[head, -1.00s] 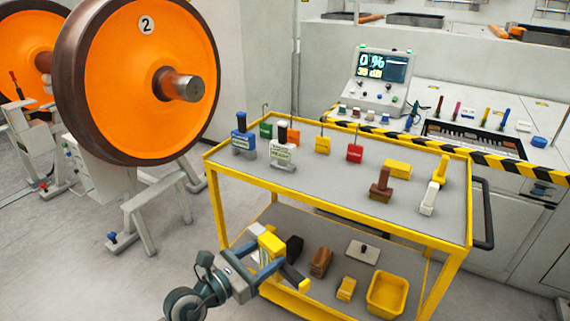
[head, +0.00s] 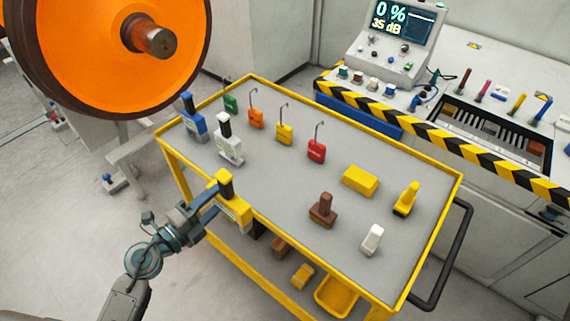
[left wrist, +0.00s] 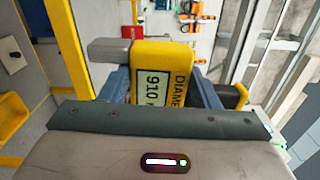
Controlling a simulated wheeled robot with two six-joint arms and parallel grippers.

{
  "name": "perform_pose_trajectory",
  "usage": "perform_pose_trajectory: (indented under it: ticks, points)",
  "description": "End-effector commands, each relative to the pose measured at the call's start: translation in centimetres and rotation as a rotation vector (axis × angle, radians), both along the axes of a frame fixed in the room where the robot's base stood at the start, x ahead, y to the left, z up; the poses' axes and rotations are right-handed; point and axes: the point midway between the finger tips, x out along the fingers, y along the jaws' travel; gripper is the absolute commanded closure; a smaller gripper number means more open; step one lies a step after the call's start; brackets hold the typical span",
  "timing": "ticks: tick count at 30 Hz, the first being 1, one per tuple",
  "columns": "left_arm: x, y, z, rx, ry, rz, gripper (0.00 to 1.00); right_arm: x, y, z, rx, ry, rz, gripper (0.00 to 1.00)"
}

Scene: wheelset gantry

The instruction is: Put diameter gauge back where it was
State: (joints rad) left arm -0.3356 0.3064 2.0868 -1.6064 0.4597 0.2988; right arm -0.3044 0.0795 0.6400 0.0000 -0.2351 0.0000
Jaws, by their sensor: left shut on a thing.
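The yellow-framed cart (head: 270,180) has a grey top. My right gripper is not in view.
A blue gauge (head: 193,122) and a white gauge (head: 229,145) stand at the cart's left end. Green, orange, yellow and red (head: 317,150) hooked blocks line the back. A brown stamp-like tool (head: 323,211) and a white one (head: 372,240) stand right. The middle front is clear.

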Motion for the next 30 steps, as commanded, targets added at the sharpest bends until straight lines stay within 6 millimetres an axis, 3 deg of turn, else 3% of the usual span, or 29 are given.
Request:
perform_pose_trajectory:
  ticks: [4, 7, 21, 25, 30]
  points:
    - [0.3, -0.1, 0.6, -0.056, 0.033, 0.002, 0.84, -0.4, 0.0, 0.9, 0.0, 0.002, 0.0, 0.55]
    - [1.7, -0.9, 0.5, -0.063, 0.035, 0.003, 0.84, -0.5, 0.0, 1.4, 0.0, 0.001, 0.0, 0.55]
    - [11.8, -7.0, -0.6, -0.059, 0.033, 0.0, 0.84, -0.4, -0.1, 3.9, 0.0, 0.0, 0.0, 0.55]
    - [13.2, -7.8, -1.0, -0.058, 0.034, 0.0, 0.84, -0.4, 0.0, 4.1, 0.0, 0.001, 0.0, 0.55]
    - [13.6, -8.1, -2.1, -0.055, 0.036, 0.0, 0.84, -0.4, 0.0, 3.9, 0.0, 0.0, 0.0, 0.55]
